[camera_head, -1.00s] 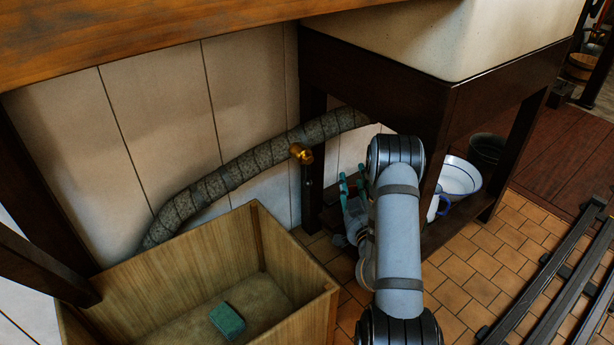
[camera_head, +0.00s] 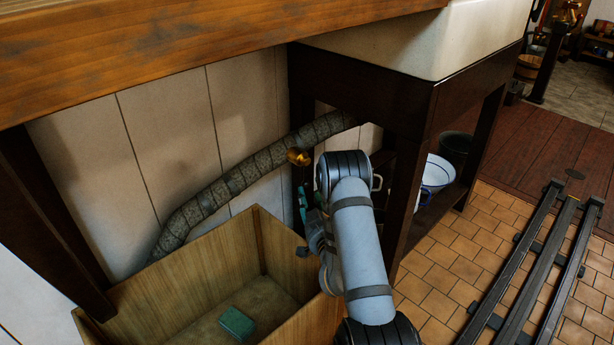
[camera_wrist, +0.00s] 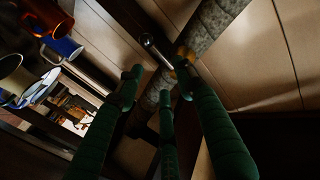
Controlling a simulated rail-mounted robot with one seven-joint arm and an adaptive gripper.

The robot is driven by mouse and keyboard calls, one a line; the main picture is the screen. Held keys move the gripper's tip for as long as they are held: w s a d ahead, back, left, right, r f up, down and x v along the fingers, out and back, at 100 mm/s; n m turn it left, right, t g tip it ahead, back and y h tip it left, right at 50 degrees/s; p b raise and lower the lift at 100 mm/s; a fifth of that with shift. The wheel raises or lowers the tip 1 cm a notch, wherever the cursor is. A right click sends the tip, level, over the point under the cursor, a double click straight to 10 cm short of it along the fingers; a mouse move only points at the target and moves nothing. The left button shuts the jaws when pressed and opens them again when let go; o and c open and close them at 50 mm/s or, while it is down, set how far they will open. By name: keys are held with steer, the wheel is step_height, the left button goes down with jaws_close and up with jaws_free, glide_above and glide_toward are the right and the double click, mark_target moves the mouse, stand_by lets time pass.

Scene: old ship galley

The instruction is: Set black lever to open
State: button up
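The brass valve (camera_head: 299,156) sits by the wrapped pipe (camera_head: 240,175), near the dark leg of the sink stand. In the wrist view the brass part (camera_wrist: 181,64) is partly hidden behind a fingertip. A dark, shiny bar with a rounded end, apparently the black lever (camera_wrist: 155,50), reaches from the brass toward the upper left. My gripper (camera_head: 311,197) is just below the valve in the head view, partly hidden by my arm. In the wrist view its green fingers (camera_wrist: 160,78) are spread and empty, with the lever just beyond the tips. I cannot tell whether any finger touches it.
A wooden crate (camera_head: 190,290) with a green sponge (camera_head: 237,322) stands below the pipe, left of my arm. The sink stand (camera_head: 360,85) overhangs at the right, with a white basin (camera_head: 437,172) on its lower shelf.

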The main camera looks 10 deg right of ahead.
mark_target(306, 173)
steer(key=w, duration=0.7)
steer(key=shift+w, duration=0.1)
steer(key=shift+c, duration=0.2)
jaws_close()
stand_by(0.7)
